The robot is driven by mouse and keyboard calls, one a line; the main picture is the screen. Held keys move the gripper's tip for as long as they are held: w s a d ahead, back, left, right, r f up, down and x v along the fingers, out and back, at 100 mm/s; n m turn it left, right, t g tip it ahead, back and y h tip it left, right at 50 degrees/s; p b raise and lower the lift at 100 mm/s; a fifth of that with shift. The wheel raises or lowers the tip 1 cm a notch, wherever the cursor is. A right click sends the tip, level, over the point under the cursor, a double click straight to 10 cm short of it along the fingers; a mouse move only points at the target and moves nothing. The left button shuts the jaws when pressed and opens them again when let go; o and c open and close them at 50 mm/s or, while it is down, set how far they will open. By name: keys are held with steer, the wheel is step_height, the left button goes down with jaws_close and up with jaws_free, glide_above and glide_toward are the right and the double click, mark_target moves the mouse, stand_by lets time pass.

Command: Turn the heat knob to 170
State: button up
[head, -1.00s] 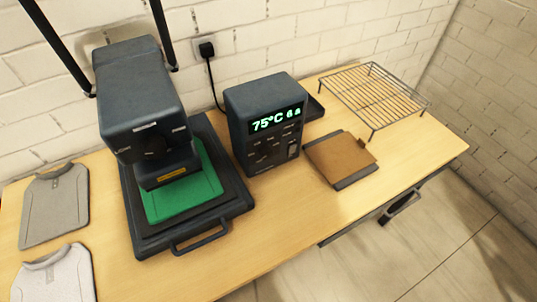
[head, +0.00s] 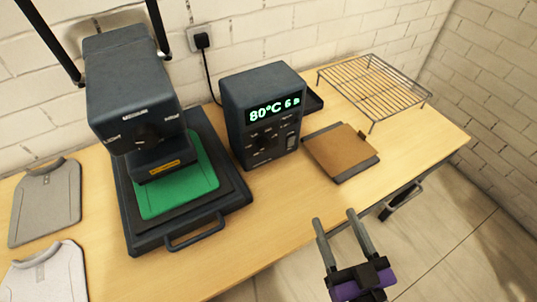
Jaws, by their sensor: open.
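A dark control box (head: 262,115) stands on the table to the right of the heat press (head: 135,95). Its green display (head: 274,109) reads 80°C and what looks like 6 s. Small controls sit on its front below the display; I cannot tell which is the heat knob.
A green piece (head: 208,182) lies on the press's lower plate. Grey (head: 45,203) and white (head: 50,275) shirt-shaped pieces lie at left. A brown board (head: 341,151) and a wire rack (head: 375,85) are at right. The table between press handle and front edge is clear.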

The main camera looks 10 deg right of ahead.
mark_target(266, 147)
steer(key=shift+w+a+f+n+g+y, duration=0.15)
steer(key=shift+w+a+f+n+y, duration=0.75)
steer(key=shift+w, duration=3.3)
steer(key=shift+w+a+f+n+g+y, duration=0.15)
steer(key=shift+w+a+f+n, duration=0.8)
steer(key=shift+w+a+n, duration=2.2)
steer(key=shift+w+a+f+n+g+y, duration=0.1)
steer(key=shift+w+a+f+n+y, duration=0.65)
steer(key=shift+w, duration=4.5)
steer(key=shift+d+f+m, duration=0.2)
steer(key=shift+d+m, duration=0.15)
steer(key=shift+m, duration=0.05)
jaws_close()
